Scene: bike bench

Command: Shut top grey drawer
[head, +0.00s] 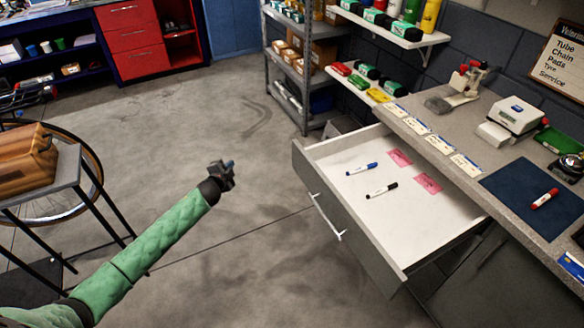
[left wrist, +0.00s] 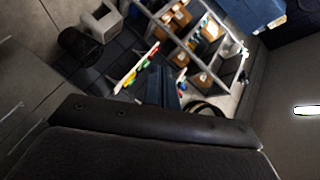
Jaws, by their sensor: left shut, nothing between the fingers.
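The top grey drawer (head: 352,222) stands pulled out from under the grey counter in the head view. Its front carries a pale bar handle (head: 326,217). Inside on the white bottom lie a blue marker (head: 362,169), a black marker (head: 382,190) and two pink notes (head: 400,157). My left gripper (head: 229,165) is shut and empty, in the air to the left of the drawer front and clear of it. Its dark fingers also show in the left wrist view (left wrist: 162,88). My right gripper is not in view.
A grey shelf rack (head: 303,75) stands behind the drawer. A stool with a wooden case (head: 25,165) is at left. Open floor surrounds my left gripper.

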